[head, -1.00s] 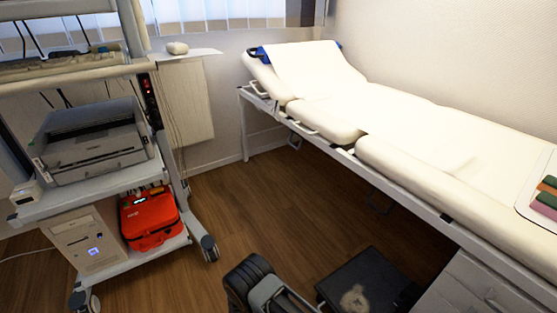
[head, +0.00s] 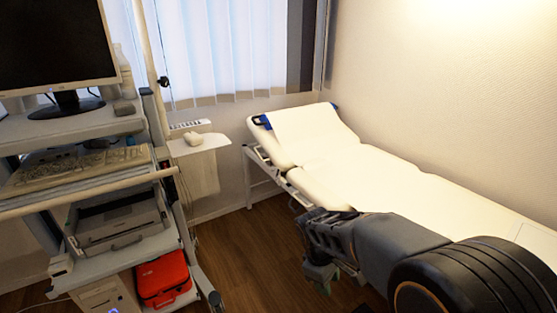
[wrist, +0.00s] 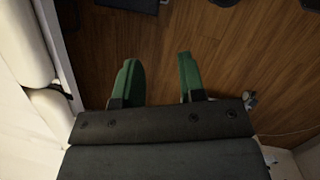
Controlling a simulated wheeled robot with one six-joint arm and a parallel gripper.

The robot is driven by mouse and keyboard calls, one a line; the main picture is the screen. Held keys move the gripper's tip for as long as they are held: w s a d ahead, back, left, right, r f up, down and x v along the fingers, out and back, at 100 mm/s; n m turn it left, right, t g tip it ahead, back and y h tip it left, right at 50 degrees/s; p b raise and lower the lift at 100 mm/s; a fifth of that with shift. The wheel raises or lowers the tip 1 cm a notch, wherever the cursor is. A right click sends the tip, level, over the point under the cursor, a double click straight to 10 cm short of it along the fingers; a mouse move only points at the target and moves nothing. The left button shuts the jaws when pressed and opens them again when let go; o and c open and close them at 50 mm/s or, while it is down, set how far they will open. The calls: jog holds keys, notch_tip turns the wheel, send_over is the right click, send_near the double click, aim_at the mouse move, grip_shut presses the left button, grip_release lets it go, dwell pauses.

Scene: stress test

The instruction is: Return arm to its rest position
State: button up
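My arm (head: 400,250) reaches in from the lower right of the head view, with a large black joint nearest the camera. My gripper (head: 318,280) points downward beside the near edge of the examination bed. In the wrist view, the two green fingers of my gripper (wrist: 158,60) stand apart. Only brown wooden floor (wrist: 155,85) shows between them, and nothing is held. Part of the bed's side is hidden behind my arm in the head view.
The white bed (head: 370,165) runs along the right wall. A cart (head: 120,180) at the left carries a monitor (head: 55,50), a printer (head: 118,225) and a red case (head: 162,280). A small wall shelf (head: 200,145) stands behind. Floor (head: 245,245) is clear between cart and bed.

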jog(key=s+d+r+m+t+y+p, duration=0.1)
jog(key=s+d+r+m+t+p, duration=0.1)
jog(key=r+m+p, duration=0.3)
jog(key=s+d+r+m+t+y+p, duration=0.1)
jog(key=s+r+m+p, duration=0.3)
jog(key=r, duration=1)
jog(key=shift+s+d+r+m+t+y+p, duration=0.2)
jog(key=shift+s+d+m+t+y+p, duration=0.2)
jog(key=shift+s+d+m+t, duration=0.25)
jog(key=shift+s+a, duration=0.1)
jog(key=shift+s, duration=0.1)
